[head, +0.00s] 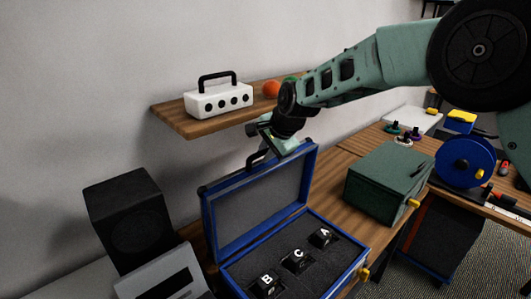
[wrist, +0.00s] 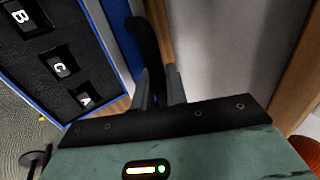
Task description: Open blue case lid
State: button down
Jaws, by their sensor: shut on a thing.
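The blue case (head: 330,252) stands on the wooden table with its lid (head: 257,198) raised upright, leaning slightly back. Its grey foam inside shows, with black blocks lettered B (head: 266,284), C (head: 298,261) and A (head: 323,237) in slots. My gripper (head: 262,152) is at the top edge of the lid, at the black handle. In the wrist view my gripper's fingers (wrist: 159,88) are shut on the curved black handle (wrist: 146,45). The case's open inside (wrist: 48,62) shows at the left there. The fingertips are partly hidden in the head view.
A wooden shelf (head: 170,121) with a white handled box (head: 217,100) and an orange ball (head: 271,89) is behind the lid. A black speaker (head: 128,215) stands left. A green box (head: 386,180) and a blue reel (head: 465,160) are right.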

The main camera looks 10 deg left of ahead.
jog(key=c, duration=1.5)
grip_release()
jog(key=shift+o, duration=0.2)
jog(key=shift+d, duration=0.1)
jog(key=b+v, duration=0.5)
jog(key=v, duration=1.2)
jog(key=shift+r+b, duration=0.35)
jog(key=shift+d+f, duration=0.1)
jog(key=shift+d, duration=0.1)
jog(key=c, duration=0.6)
jog(key=shift+t+y, duration=0.4)
jog(key=shift+y, duration=0.3)
jog(key=d+f, duration=0.1)
jog(key=d+b, duration=0.1)
jog(key=d, duration=0.1)
jog(key=s+d+f+b, duration=0.1)
jog(key=d, duration=0.1)
jog(key=shift+f, duration=0.35)
grip_shut()
jog(key=w+r+p+x, duration=0.1)
jog(key=p+x, duration=0.5)
jog(key=x, duration=0.7)
jog(key=shift+a+f, duration=0.3)
jog(key=shift+a, duration=0.3)
